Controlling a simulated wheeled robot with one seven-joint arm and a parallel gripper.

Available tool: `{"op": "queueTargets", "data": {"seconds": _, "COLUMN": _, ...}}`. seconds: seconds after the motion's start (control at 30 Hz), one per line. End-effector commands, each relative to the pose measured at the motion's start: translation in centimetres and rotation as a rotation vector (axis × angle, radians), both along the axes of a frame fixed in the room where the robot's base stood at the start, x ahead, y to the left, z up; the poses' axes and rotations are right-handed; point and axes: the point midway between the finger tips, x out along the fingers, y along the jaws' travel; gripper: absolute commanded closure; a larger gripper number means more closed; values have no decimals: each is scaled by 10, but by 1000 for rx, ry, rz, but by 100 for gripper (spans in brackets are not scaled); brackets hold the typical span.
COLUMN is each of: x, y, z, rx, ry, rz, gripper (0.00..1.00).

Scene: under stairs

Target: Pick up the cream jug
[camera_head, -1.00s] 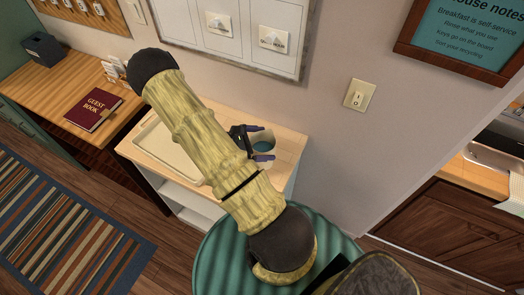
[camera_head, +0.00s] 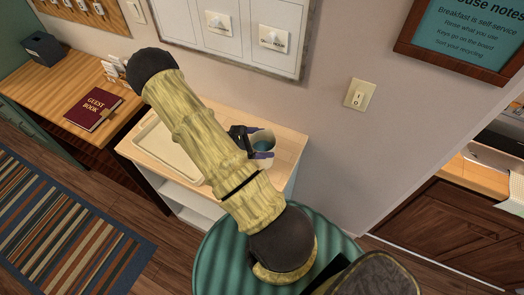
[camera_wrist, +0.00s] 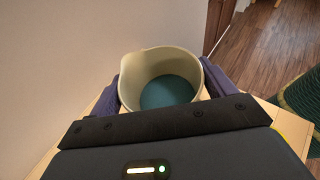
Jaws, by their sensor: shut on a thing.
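The cream jug (camera_wrist: 163,66) is a pale, open-topped vessel with a blue-green inside bottom and a small spout at its rim. In the wrist view my gripper (camera_wrist: 168,88) has a purple finger on each side of it, shut on its body. In the head view the jug (camera_head: 265,140) is at the right end of the light wooden shelf unit, partly hidden by my gripper (camera_head: 252,146). I cannot tell whether its base touches the top.
A cream tray (camera_head: 165,150) lies on the same shelf unit (camera_head: 290,140), left of the jug and partly behind my arm. The wall stands close behind. A red guest book (camera_head: 94,110) lies on the desk at left. A green ribbed round piece (camera_head: 215,250) is in front.

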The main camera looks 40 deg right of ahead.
Motion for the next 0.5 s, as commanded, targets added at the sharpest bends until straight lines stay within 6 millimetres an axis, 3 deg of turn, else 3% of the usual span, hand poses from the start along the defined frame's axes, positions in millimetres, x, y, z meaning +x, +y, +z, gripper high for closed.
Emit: {"op": "queueTargets", "data": {"seconds": 0.5, "x": 0, "y": 0, "z": 9, "rx": -3, "ry": 0, "rz": 1, "gripper": 87}}
